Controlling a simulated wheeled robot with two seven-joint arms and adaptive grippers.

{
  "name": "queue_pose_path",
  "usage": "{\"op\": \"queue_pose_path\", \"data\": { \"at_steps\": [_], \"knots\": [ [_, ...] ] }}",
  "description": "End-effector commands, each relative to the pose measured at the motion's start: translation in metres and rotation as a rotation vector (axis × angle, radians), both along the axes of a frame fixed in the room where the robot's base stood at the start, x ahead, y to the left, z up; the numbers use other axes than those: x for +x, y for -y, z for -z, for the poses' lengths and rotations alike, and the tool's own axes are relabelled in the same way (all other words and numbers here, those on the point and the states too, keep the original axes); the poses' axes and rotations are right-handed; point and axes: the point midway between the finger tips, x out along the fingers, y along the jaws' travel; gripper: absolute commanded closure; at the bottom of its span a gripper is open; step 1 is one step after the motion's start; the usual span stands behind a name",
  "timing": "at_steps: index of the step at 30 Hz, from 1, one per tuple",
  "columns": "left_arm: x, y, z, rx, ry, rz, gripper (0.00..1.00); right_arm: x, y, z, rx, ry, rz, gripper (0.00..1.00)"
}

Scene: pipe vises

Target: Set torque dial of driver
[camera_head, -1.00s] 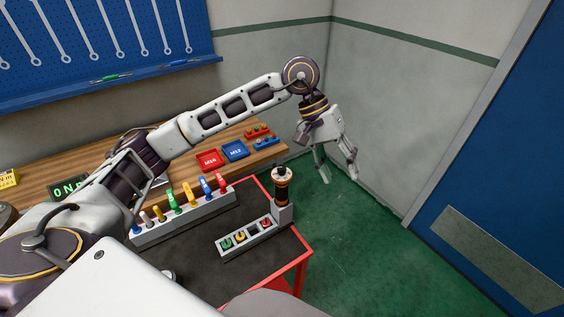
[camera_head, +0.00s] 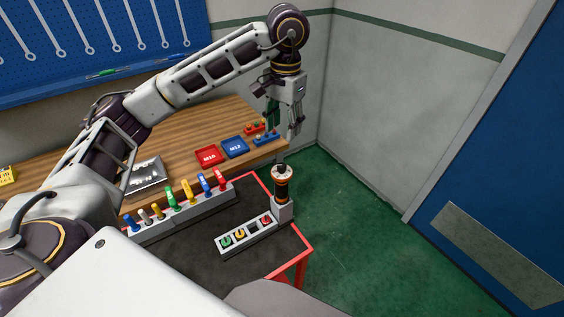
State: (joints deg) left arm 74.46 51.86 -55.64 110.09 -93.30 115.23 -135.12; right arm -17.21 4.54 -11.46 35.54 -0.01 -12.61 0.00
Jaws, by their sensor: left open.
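The driver (camera_head: 282,189) stands upright in a grey holder at the right corner of the dark cart top. It has a dark body with orange bands and a pale round top. The torque dial's markings are too small to read. My left gripper (camera_head: 284,130) hangs fingers down, above and behind the driver in the picture. It is open, and I see nothing held in it. It looks apart from the driver. My right gripper is not in view.
A grey block with several coloured-handled tools (camera_head: 188,213) stands on the cart. A tray with coloured round pieces (camera_head: 246,236) lies in front of the driver. A red tray (camera_head: 208,156) and a blue tray (camera_head: 235,147) lie on the wooden bench. Green floor is clear at right.

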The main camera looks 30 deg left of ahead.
Motion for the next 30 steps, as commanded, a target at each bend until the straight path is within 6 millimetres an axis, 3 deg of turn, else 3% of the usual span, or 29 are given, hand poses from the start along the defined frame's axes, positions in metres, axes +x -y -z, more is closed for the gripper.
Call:
{"op": "queue_pose_path", "data": {
  "at_steps": [11, 30],
  "knots": [
    [0.000, 0.000, 0.008, -0.001, 0.000, 0.000, 0.53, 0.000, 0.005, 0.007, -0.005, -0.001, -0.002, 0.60],
    [0.000, -0.001, 0.042, -0.002, 0.000, 0.000, 0.53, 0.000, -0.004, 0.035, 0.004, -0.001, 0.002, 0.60]
  ]
}}
